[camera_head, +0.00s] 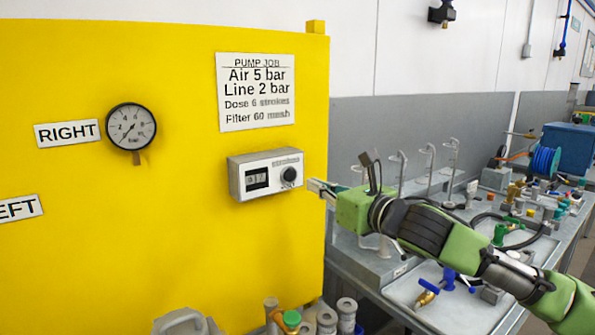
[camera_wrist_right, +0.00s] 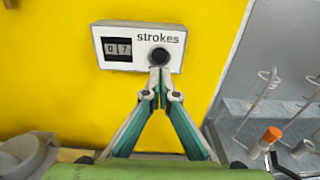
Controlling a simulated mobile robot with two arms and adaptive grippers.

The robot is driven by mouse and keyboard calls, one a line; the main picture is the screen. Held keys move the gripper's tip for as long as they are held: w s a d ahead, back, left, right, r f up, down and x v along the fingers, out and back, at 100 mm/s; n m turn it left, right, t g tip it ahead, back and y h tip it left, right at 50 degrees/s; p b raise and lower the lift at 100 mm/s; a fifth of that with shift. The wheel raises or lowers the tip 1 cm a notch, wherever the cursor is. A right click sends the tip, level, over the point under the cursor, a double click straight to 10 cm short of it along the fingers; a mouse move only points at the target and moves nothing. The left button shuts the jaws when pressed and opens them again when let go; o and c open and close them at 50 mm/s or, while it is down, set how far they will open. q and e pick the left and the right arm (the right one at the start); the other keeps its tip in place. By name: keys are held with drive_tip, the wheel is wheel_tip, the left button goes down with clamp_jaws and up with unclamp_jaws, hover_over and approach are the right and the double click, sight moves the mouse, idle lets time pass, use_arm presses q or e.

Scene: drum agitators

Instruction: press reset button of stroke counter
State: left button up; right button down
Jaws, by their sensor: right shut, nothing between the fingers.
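The stroke counter (camera_head: 265,175) is a grey box on the yellow panel, with a small number window at its left and a black round reset button (camera_head: 289,175) at its right. In the right wrist view the counter (camera_wrist_right: 112,68) is labelled "strokes" and its window reads 07. My right gripper (camera_head: 314,186) is shut and empty, just right of the counter. In the wrist view the fingertips (camera_wrist_right: 160,72) overlap the lower edge of the button (camera_wrist_right: 159,56); I cannot tell whether they touch it. My left gripper is not in view.
The yellow panel (camera_head: 190,220) carries a pressure gauge (camera_head: 131,126) and a "PUMP JOB" sign (camera_head: 256,92). A metal bench (camera_head: 385,270) with hooked stands, valves and hoses runs along the right. Several fittings and a grey part (camera_head: 185,322) sit at the bottom.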

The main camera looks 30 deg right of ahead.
sight(291, 171)
drive_tip(key=w+p, duration=0.1)
drive_tip(key=w, duration=0.3)
drive_tip(key=w+a+p, duration=0.1)
drive_tip(key=w, duration=0.1)
drive_tip(key=shift+w+p, duration=0.1)
drive_tip(key=shift+p, duration=0.25)
drive_tip(key=shift+w+f, duration=0.15)
drive_tip(key=shift+w, duration=0.4)
drive_tip(key=w+p, duration=0.1)
drive_tip(key=p, duration=0.1)
drive_tip(key=shift+r+p, duration=0.3)
drive_tip(key=shift+p, duration=0.05)
drive_tip(key=shift+r, duration=0.15)
